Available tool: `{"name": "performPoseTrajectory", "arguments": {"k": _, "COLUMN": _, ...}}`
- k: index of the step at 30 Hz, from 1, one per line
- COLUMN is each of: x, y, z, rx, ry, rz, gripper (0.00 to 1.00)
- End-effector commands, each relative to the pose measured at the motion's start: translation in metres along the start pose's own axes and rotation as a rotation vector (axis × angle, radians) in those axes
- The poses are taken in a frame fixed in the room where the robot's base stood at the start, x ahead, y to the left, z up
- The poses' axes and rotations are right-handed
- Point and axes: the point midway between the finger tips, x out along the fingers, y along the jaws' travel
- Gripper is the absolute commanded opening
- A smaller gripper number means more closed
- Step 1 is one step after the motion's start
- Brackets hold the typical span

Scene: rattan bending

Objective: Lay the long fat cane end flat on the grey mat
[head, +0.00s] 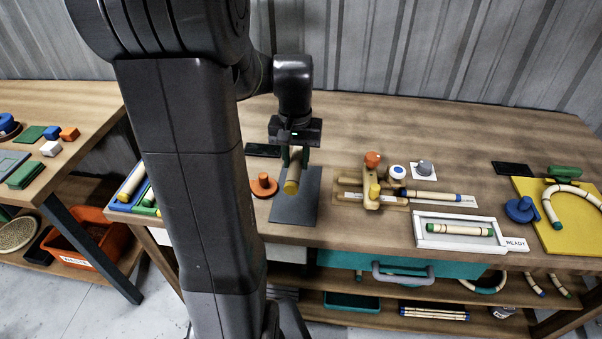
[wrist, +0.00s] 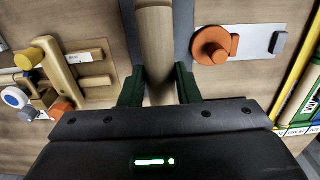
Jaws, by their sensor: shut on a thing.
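My gripper (head: 296,150) is above the grey mat (head: 308,206), with its jaws shut on a fat pale cane (head: 293,172) that has a yellow end towards the front. In the wrist view my gripper (wrist: 160,88) has one green finger on each side of the cane (wrist: 154,45). The cane runs away from the palm there, over the grey mat (wrist: 183,32). In the head view the cane lies along the mat's length, and I cannot tell whether it touches the mat. My gripper hides its far part.
An orange knob piece (head: 263,185) stands left of the mat. A wooden jig (head: 373,190) with orange and yellow knobs stands to the right. A white tray (head: 420,239) holds a green-ended cane.

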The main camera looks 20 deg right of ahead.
Motion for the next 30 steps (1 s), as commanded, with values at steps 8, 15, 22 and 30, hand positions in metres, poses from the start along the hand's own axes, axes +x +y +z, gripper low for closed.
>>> {"name": "performPoseTrajectory", "arguments": {"k": 8, "x": 0.039, "y": 0.0, "z": 0.001, "rx": 0.0, "ry": -0.006, "rz": 0.0, "gripper": 0.06}}
{"name": "performPoseTrajectory", "arguments": {"k": 15, "x": 0.066, "y": 0.0, "z": 0.0, "rx": 0.0, "ry": -0.002, "rz": 0.0, "gripper": 0.06}}
{"name": "performPoseTrajectory", "arguments": {"k": 22, "x": 0.097, "y": 0.0, "z": 0.001, "rx": 0.0, "ry": -0.004, "rz": 0.0, "gripper": 0.06}}
{"name": "performPoseTrajectory", "arguments": {"k": 30, "x": 0.1, "y": 0.0, "z": 0.0, "rx": 0.0, "ry": 0.0, "rz": 0.0, "gripper": 0.06}}
